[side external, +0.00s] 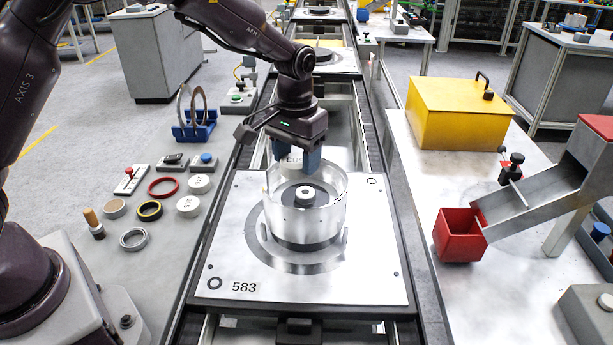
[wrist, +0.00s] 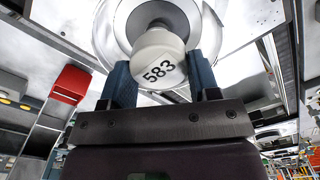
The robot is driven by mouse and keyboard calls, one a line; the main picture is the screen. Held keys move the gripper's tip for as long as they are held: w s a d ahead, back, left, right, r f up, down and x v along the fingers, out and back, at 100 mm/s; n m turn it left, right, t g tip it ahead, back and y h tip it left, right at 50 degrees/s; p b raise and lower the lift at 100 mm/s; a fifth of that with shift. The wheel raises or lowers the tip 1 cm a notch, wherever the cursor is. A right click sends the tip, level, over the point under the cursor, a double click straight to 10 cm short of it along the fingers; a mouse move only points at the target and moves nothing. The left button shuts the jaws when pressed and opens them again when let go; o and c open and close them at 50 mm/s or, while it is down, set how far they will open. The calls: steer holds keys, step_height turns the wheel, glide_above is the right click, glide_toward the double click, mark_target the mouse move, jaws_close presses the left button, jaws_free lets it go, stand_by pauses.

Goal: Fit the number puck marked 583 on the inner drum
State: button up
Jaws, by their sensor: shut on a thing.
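The drum stands on a silver pallet (side external: 370,270) marked 583. I cannot tell whether the puck touches any drum.
On the left bench lie white pucks (side external: 188,206), a red ring (side external: 163,187), other rings and a brush-like tool (side external: 93,222). A yellow box (side external: 460,112) and a red bin (side external: 460,235) under a chute stand on the right. The pallet's front is clear.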

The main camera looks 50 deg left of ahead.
mark_target(306, 190)
steer(key=w+f, duration=0.2)
steer(key=shift+w+d+f, duration=0.1)
steer(key=shift+w+f, duration=0.05)
steer(key=shift+f, duration=1.7)
steer(key=shift+f, duration=0.55)
steer(key=o, duration=0.9)
